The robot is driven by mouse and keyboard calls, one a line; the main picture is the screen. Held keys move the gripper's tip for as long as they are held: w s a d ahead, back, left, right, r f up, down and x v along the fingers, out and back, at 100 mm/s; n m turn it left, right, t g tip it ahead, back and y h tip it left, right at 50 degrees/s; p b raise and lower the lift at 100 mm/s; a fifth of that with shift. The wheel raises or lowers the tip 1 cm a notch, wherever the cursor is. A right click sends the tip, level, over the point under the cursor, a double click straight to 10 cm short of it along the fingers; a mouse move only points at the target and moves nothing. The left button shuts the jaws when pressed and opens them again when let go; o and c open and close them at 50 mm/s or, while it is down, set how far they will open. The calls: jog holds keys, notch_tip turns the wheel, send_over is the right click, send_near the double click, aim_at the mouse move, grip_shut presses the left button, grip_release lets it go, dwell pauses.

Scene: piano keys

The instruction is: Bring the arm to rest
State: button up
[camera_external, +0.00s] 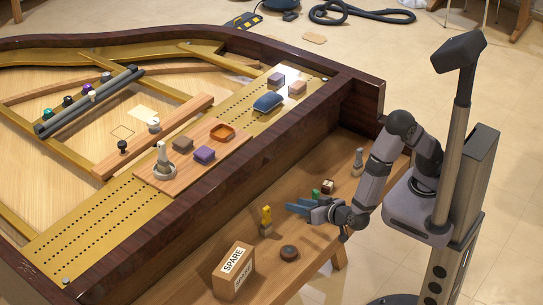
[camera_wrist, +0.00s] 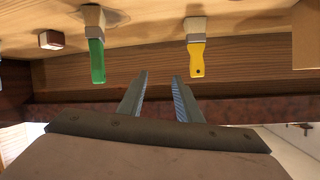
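My gripper (camera_external: 294,207) is low over the wooden bench beside the piano case, pointing toward the case wall. In the wrist view its two blue-grey fingers (camera_wrist: 160,77) are apart with nothing between them. A yellow-handled tool (camera_external: 266,217) stands to the left of my gripper; it also shows in the wrist view (camera_wrist: 196,58). A green-handled tool (camera_external: 316,193) is just behind my gripper, and shows in the wrist view (camera_wrist: 96,58). My arm is bent, its forearm reaching down and left from its column.
A box marked SPARE (camera_external: 231,272) and a dark round object (camera_external: 289,252) are at the bench's near end. The piano's dark wall (camera_external: 225,185) borders the bench.

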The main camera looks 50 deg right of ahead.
jog(key=w+d+r+n+g+y+p, duration=0.1)
jog(key=w+d+r+g+y+p, duration=0.25)
jog(key=r+p, duration=0.4)
jog(key=w+d+r+n+g+y+p, duration=0.2)
jog(key=w+r+p, duration=0.2)
jog(key=r+p, duration=0.35)
jog(key=s+d+r+g+h+p, duration=0.1)
jog(key=s+d+r+p, duration=0.3)
jog(key=d, duration=0.4)
jog(key=s+d+r+g+h+p, duration=0.1)
jog(key=s+d+r+g+p, duration=0.3)
jog(key=s+d, duration=0.3)
jog(key=s+d+r+n+g+h+p, duration=0.1)
jog(key=s+d+r+g+p, duration=0.2)
jog(key=d, duration=0.6)
notch_tip(320, 180, up, 2)
jog(key=shift+s+d+r+h+p, duration=0.1)
jog(key=shift+s+d+h+p, duration=0.2)
jog(key=shift+s+p, duration=0.75)
